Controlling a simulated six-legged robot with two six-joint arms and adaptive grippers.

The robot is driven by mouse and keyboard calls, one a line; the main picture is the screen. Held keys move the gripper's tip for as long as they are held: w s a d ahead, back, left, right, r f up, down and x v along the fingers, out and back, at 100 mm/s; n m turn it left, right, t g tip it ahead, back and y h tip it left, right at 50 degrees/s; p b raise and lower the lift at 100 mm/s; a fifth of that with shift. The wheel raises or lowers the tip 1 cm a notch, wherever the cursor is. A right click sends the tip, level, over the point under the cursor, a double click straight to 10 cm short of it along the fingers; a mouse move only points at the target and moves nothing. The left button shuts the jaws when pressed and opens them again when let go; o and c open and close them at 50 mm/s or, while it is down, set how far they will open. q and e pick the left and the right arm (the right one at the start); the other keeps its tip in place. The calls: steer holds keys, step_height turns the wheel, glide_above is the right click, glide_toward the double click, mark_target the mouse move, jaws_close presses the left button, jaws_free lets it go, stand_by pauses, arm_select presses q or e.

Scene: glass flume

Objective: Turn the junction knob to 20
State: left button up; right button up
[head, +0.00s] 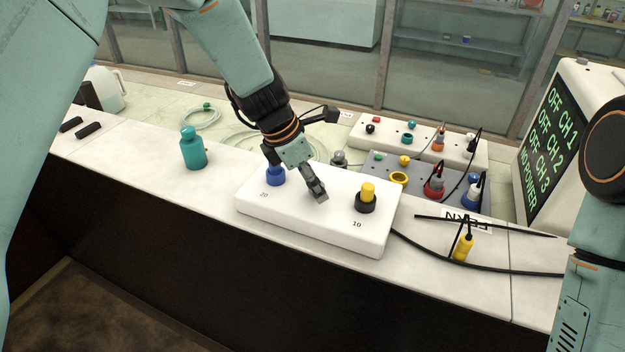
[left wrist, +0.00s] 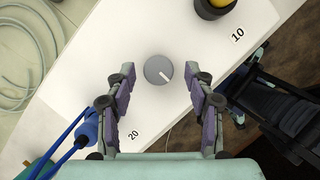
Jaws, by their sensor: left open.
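The white junction box (head: 310,225) lies on the bench, marked 20 at its left and 10 at its right. In the left wrist view its round grey knob (left wrist: 158,70) has a white pointer line aimed down and right, at neither number 20 (left wrist: 133,135) nor 10 (left wrist: 238,34). My left gripper (head: 320,195) is over the middle of the box and hides the knob in the head view. Its fingers (left wrist: 158,76) are open, one on each side of the knob with gaps between. My right gripper (left wrist: 237,88) seems partly visible beyond the box edge; its jaws are unclear.
A blue plug (head: 275,177) and a yellow plug (head: 367,192) stand on the box, flanking the knob area. A teal bottle (head: 193,150) stands left. Other panels (head: 378,160) and a yellow plug on a cable (head: 463,247) are right, near a display reading NO POWER (head: 555,140).

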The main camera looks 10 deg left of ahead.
arm_select(q)
steer(key=shift+w+a, duration=0.1)
steer(key=shift+a, duration=0.15)
steer(key=shift+c, duration=0.3)
steer(key=shift+w+f, duration=0.1)
steer(key=shift+f, duration=0.05)
steer(key=shift+c, duration=0.7)
steer(key=shift+w+d, duration=0.1)
steer(key=shift+d, duration=0.6)
steer(key=c, duration=0.5)
steer(key=shift+a, duration=0.3)
steer(key=shift+c, duration=1.2)
steer(key=shift+a, duration=0.1)
steer(key=shift+c, duration=0.8)
jaws_close()
arm_select(e)
steer(key=shift+w+d, duration=0.1)
steer(key=shift+r, duration=0.1)
